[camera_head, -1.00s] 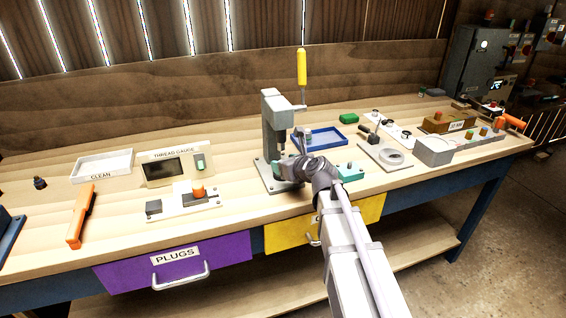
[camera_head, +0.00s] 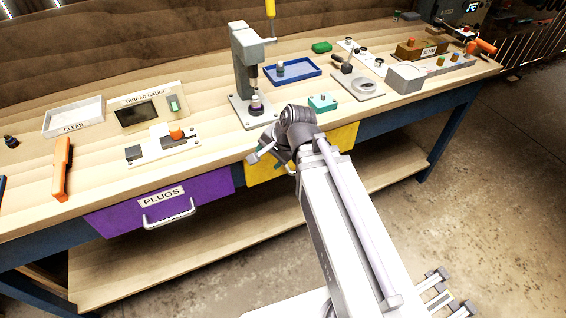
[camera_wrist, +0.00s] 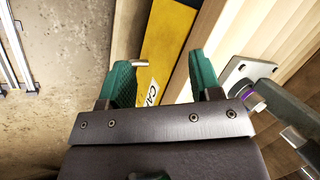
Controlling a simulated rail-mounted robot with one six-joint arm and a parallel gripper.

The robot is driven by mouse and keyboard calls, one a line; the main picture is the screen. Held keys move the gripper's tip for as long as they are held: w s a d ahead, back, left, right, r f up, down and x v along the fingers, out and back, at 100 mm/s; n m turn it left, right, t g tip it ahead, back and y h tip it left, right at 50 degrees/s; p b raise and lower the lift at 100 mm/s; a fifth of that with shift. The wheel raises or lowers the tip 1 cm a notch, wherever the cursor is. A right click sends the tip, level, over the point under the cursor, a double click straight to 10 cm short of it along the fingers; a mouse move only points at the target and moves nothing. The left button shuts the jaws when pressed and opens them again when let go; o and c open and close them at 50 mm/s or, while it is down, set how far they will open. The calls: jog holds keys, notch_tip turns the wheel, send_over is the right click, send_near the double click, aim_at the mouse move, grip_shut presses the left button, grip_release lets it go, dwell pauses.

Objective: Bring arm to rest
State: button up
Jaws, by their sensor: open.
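My gripper (camera_head: 272,160) is open and empty in the head view, at the bench's front edge above the yellow drawer (camera_head: 342,138). In the wrist view its two green fingers (camera_wrist: 163,78) stand apart, with the yellow drawer front showing between and beyond them. My folded arm covers part of that drawer. The grey press (camera_head: 247,65) stands on the bench behind my gripper, apart from it. A small dark part with a purple band (camera_head: 256,104) sits on the press base; it also shows in the wrist view (camera_wrist: 252,98), right of the fingers.
A teal block (camera_head: 323,102) and a blue tray (camera_head: 305,72) lie right of the press. The gauge fixture (camera_head: 150,148), orange tool (camera_head: 62,168) and purple drawer (camera_head: 170,200) with its projecting handle are to the left. Floor (camera_head: 470,190) in front of the bench is open.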

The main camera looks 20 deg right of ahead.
jog(key=s+d+n+g+h+p, duration=0.1)
jog(key=s+n+g+h, duration=0.2)
jog(key=s+n, duration=0.3)
jog(key=n, duration=0.4)
jog(key=shift+s+d+f+g, duration=0.3)
jog(key=shift+g, duration=0.1)
